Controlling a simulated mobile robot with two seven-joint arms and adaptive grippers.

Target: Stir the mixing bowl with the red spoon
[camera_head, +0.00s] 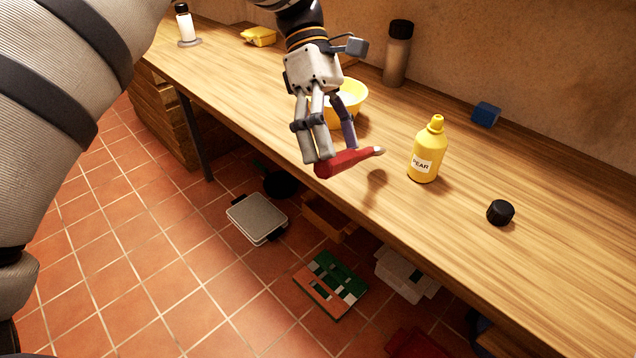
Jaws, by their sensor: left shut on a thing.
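My left gripper (332,155) is shut on a red tapered thing (345,162) with a pale tip pointing right. It may be the red spoon, but I cannot make out a spoon bowl. It is held above the front part of the wooden counter, with a shadow below and to its right. The yellow mixing bowl (352,97) stands on the counter behind my left gripper, which partly hides it. The bowl's inside looks pale. The red thing is outside the bowl, in front of it. My right gripper is not in view.
A yellow bottle labelled PEAR (427,150) stands right of the red thing. A black lid (500,212), a blue block (486,115) and a tall dark-capped jar (397,55) are also on the counter (560,230). Boxes and a pan lie beneath it.

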